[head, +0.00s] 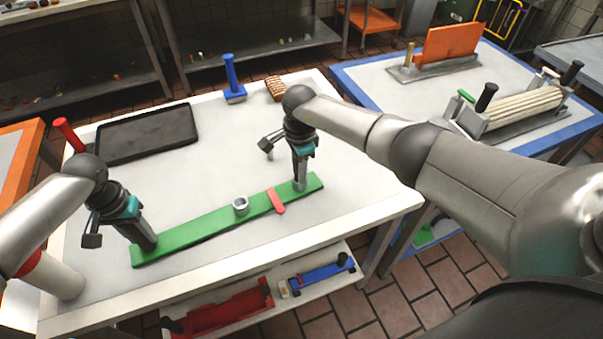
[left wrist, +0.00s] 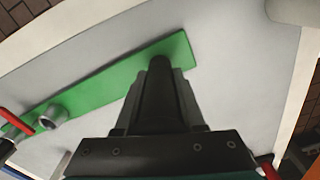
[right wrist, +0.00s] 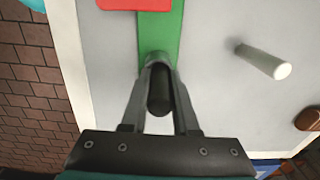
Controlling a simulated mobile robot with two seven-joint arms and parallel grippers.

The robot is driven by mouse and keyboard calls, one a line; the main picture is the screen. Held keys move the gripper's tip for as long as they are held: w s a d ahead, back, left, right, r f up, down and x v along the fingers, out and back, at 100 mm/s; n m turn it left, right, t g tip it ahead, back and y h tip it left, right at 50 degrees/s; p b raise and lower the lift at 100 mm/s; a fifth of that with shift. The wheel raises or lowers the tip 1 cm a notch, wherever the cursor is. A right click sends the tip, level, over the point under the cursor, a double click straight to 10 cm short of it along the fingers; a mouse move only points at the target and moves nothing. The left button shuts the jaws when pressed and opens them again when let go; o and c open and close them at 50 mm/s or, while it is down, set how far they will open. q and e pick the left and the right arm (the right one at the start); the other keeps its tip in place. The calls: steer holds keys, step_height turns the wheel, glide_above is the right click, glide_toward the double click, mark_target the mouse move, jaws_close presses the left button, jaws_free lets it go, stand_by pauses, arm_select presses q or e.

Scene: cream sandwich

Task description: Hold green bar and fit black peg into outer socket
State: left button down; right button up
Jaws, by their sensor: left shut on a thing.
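A long green bar (head: 200,228) lies diagonally on the white table, with a grey middle socket (head: 240,205) and a red strip (head: 276,200) across it. My left gripper (head: 148,242) is at the bar's left end, shut on a dark upright knob (left wrist: 159,66) there. My right gripper (head: 300,184) is low over the bar's right end. In the right wrist view its fingers close around a black peg (right wrist: 160,98), right at the grey outer socket (right wrist: 156,60). I cannot tell how deep the peg sits in that socket.
A black tray (head: 148,134), a blue handled tool (head: 232,80) and a brown ridged block (head: 276,89) are at the back. A pale cylinder (right wrist: 264,60) stands beside the bar. Red and blue items lie on the lower shelf (head: 235,308). A second table (head: 375,85) stands at right.

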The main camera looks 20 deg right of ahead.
arm_select(q)
steer(key=shift+w+d+r, duration=0.1)
steer(key=shift+w, duration=0.35)
arm_select(e)
steer(key=o, duration=0.4)
steer(key=f, duration=0.1)
steer(key=s+f, duration=0.1)
steer(key=f, duration=0.1)
steer(key=shift+s+f, duration=0.3)
steer(key=shift+s, duration=0.05)
steer(key=shift+o, duration=0.2)
steer(key=shift+a, duration=0.1)
steer(key=shift+w+r, duration=0.1)
steer(key=shift+r, duration=0.35)
arm_select(q)
steer(key=shift+w+d+f, duration=0.1)
steer(key=shift+w+f, duration=0.05)
steer(key=shift+f, duration=0.1)
arm_select(e)
steer(key=r, duration=1.2)
steer(key=shift+w+d, duration=0.3)
steer(key=shift+w, duration=0.05)
arm_select(q)
steer(key=shift+c, duration=1.8)
jaws_free()
